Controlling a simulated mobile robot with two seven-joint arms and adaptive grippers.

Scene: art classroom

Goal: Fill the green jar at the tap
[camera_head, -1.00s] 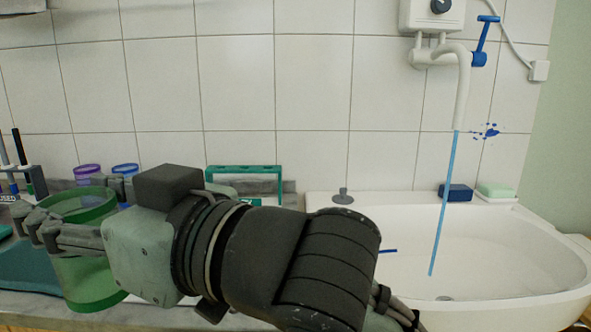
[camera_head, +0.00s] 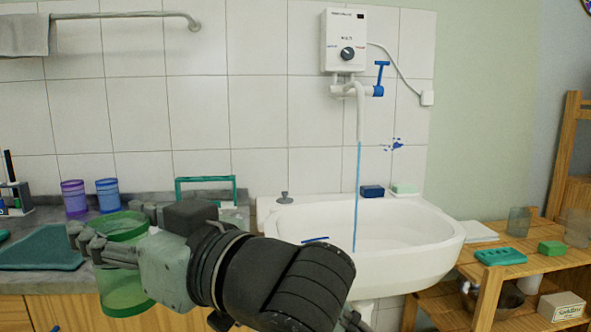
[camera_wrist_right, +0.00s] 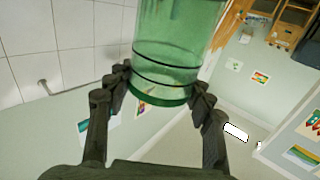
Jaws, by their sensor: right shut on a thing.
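The green jar (camera_head: 126,285) is see-through green and upright, at the left in front of the counter's front edge. My right gripper (camera_head: 100,246) is shut on the jar near its upper part. In the right wrist view the green jar (camera_wrist_right: 178,50) sits between the two fingers of my right gripper (camera_wrist_right: 160,97). The tap (camera_head: 360,105) has a white spout and a blue lever (camera_head: 381,75). A thin blue stream (camera_head: 357,200) runs from the spout into the white sink (camera_head: 440,240), well right of the jar. My left gripper is not in view.
A purple cup (camera_head: 74,197) and a blue cup (camera_head: 108,195) stand on the counter behind the jar. A green frame (camera_head: 205,180) stands left of the sink. A wooden shelf (camera_head: 487,295) with several items stands at the right. My right forearm covers the sink's left front.

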